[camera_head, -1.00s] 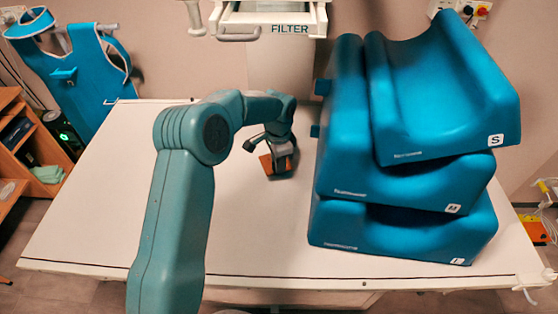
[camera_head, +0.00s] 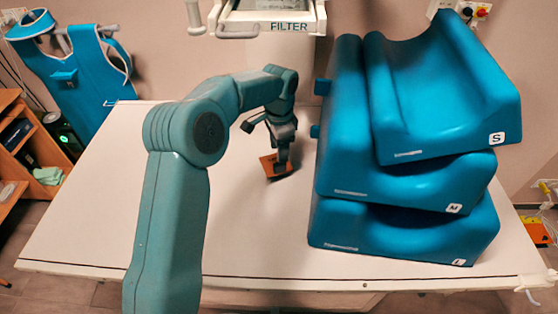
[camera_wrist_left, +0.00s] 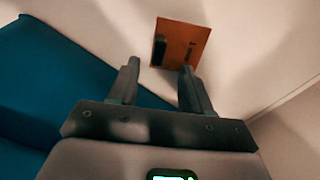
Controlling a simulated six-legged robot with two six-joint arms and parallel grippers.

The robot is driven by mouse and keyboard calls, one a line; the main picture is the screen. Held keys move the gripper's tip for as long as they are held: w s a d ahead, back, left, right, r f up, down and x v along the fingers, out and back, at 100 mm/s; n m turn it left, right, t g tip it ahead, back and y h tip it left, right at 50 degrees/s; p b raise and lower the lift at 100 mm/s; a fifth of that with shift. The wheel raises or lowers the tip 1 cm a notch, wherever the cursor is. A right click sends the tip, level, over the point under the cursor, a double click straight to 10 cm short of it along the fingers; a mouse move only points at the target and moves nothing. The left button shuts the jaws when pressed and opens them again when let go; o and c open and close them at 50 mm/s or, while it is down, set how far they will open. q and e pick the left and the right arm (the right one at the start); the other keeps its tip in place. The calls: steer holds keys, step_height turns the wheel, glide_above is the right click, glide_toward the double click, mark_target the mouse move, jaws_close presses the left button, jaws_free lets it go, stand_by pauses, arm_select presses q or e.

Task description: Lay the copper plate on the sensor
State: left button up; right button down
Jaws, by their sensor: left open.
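The copper plate (camera_head: 268,165) is at the middle of the white table in the head view, partly hidden by my left gripper (camera_head: 283,167). In the left wrist view the copper plate (camera_wrist_left: 187,43) shows as an orange-brown square with dark marks. A small black block stands on or against its left part. My left gripper (camera_wrist_left: 158,68) is open there, with nothing between its fingers. The plate lies beyond the fingertips, and I see no grip on it. A dark edge shows by the plate in the head view; I cannot tell if it is the sensor. My right gripper is out of view.
Stacked blue cushions (camera_head: 400,185) marked S, M and L stand close to the right of my gripper. A unit labelled FILTER (camera_head: 272,20) hangs at the back. The white table (camera_head: 95,205) is clear on the left. A blue apron (camera_head: 78,70) hangs at back left.

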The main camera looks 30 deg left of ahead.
arm_select(q)
step_height(320, 180, up, 6)
steer(key=shift+f, duration=0.15)
steer(key=shift+f, duration=0.1)
stand_by(0.5)
